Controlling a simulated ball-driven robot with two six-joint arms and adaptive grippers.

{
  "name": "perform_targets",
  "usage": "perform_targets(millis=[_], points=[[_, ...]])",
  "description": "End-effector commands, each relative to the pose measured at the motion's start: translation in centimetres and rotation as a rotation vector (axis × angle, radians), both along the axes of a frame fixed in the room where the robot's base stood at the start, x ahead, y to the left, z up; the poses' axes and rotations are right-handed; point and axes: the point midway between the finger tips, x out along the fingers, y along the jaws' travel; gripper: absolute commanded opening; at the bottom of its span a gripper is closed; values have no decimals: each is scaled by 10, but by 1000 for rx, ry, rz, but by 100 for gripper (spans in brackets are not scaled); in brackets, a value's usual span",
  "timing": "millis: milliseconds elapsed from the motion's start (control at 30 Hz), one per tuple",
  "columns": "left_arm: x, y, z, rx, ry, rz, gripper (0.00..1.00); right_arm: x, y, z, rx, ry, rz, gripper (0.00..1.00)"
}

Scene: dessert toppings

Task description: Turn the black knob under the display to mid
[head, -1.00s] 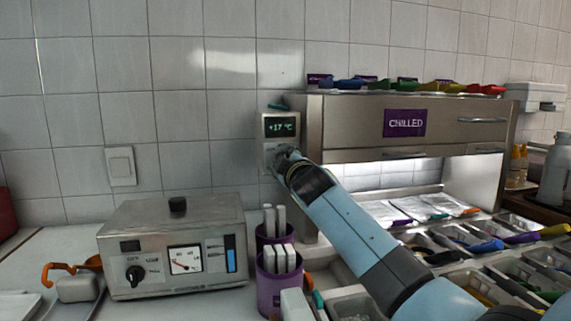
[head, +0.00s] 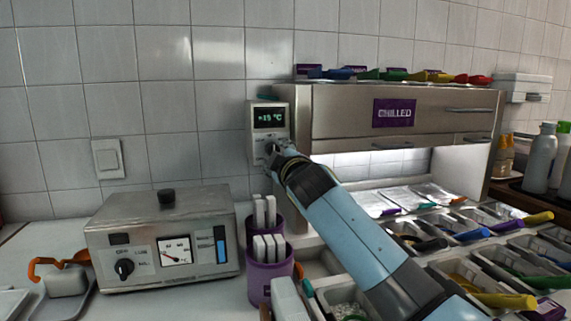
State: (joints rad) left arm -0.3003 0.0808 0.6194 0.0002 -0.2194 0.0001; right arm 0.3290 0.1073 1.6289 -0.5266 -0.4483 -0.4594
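A grey control box (head: 253,150) is fixed to the wall, left of the chilled cabinet. Its dark display (head: 269,117) shows green digits that look like +15 °C. My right gripper (head: 271,150) is at the lower part of the box, just under the display. The gripper hides most of that part, so I cannot make out a knob there or tell whether the fingers are closed on one. My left gripper is not in view.
A metal appliance (head: 110,215) with its own black knob (head: 124,268) and gauge stands on the counter at left. Purple cups (head: 264,285) stand below the box. Topping trays (head: 470,280) fill the right. A wall switch (head: 107,158) is at left.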

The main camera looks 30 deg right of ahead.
Motion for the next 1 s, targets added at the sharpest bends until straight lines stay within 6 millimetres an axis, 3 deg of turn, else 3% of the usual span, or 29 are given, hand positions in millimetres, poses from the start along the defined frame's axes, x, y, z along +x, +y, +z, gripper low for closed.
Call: perform_targets(millis=[200, 400, 1000], points=[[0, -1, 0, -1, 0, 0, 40, -48, 13, -1, 2, 1, 1, 42], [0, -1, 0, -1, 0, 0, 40, -72, 19, -1, 2, 2, 0, 42], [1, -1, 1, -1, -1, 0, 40, -76, 20, 0, 0, 1, 0, 42]])
